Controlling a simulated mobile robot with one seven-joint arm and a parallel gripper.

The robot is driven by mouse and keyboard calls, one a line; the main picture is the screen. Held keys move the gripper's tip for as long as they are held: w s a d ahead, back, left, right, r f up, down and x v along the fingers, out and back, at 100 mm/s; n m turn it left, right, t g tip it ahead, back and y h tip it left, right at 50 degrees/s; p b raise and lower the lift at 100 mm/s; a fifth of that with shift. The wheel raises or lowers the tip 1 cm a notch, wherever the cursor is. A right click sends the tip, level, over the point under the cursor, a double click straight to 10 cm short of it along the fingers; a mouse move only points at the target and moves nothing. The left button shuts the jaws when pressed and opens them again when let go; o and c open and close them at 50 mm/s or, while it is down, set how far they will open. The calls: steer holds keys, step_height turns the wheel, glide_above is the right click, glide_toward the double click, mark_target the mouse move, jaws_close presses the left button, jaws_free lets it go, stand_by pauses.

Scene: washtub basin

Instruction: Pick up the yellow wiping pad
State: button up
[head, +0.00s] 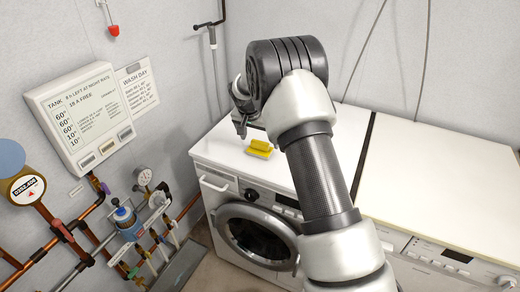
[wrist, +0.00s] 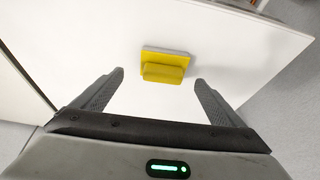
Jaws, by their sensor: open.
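The yellow wiping pad (head: 260,149) lies on the white top of the washing machine (head: 215,151), near its front edge. It has a flat base and a raised yellow grip. In the wrist view the pad (wrist: 165,64) is ahead of my gripper (wrist: 158,76), roughly centred between the two fingers and just beyond their tips. My gripper is open and empty, with the fingers spread wider than the pad. In the head view my gripper (head: 241,130) is above the machine top, left of and behind the pad.
A second white machine (head: 440,185) stands to the right, past a dark gap. A wall panel (head: 88,118), pipes (head: 60,235) and gauges (head: 27,188) are at the left. A wall stands behind. The machine top around the pad is clear.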

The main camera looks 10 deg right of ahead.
mark_target(259, 143)
steer(key=shift+w+p+x, duration=0.15)
steer(key=shift+x, duration=1.2)
steer(key=shift+w+p+x, duration=0.1)
steer(key=shift+p+x, duration=0.05)
steer(key=shift+x, duration=1.25)
steer(key=shift+a, duration=0.15)
steer(key=shift+c, duration=0.2)
steer(key=c, duration=1.1)
